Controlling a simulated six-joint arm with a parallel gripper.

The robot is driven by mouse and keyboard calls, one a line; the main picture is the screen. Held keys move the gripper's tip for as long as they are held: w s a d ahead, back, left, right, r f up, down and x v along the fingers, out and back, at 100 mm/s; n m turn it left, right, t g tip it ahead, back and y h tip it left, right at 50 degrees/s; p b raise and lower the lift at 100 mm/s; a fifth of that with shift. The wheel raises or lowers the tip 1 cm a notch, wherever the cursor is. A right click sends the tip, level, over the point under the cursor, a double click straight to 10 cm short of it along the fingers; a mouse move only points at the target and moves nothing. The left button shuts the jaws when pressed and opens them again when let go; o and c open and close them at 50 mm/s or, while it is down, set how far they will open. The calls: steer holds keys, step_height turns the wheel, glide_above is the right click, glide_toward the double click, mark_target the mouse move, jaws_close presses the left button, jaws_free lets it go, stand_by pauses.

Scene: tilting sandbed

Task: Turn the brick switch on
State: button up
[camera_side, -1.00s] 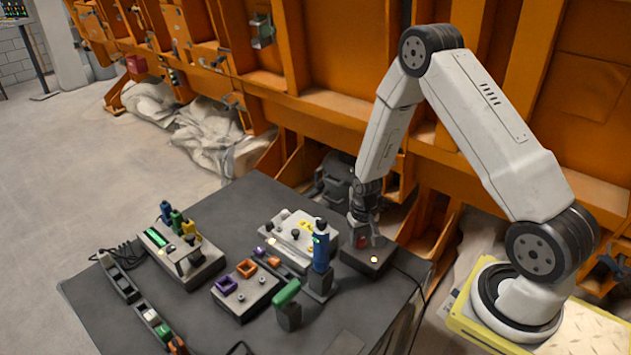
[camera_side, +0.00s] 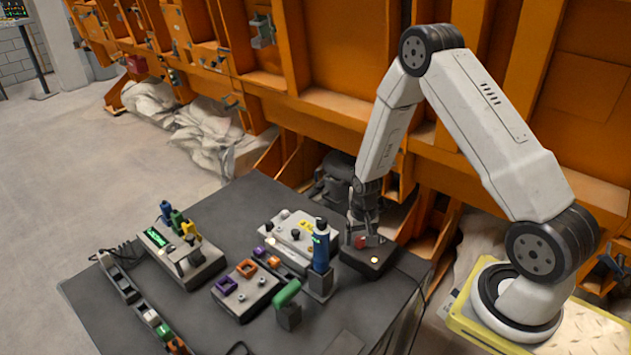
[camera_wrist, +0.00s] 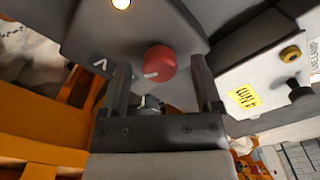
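The brick-red round knob (camera_side: 361,242) sits on a dark switch box (camera_side: 382,262) at the table's right back corner. In the wrist view the knob (camera_wrist: 160,62) carries a short white mark on its left lower side. My gripper (camera_side: 362,226) is just above the knob, pointing down. In the wrist view its two fingers (camera_wrist: 160,78) stand apart, one on each side of the knob, with gaps showing. A small light on the box is lit, seen in both views.
A white panel (camera_side: 297,236) with knobs and a yellow label is left of the switch box. A blue handled tool (camera_side: 321,250) stands upright in front, close by. A green handle (camera_side: 288,293) and other control boxes lie further left. Orange framework stands behind the table.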

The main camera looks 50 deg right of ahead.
mark_target(360, 239)
stand_by(0.3)
steer(key=shift+r, duration=3.9)
steer(key=shift+a+r, duration=0.4)
steer(key=shift+r, duration=0.05)
steer(key=s+a+r+n+t, duration=0.2)
steer(key=s+a+r+n, duration=0.5)
steer(key=a+r, duration=0.4)
steer(key=shift+s+a+r+n+t, duration=0.25)
steer(key=shift+s+a, duration=0.25)
steer(key=shift+a, duration=0.35)
steer(key=shift+f, duration=0.1)
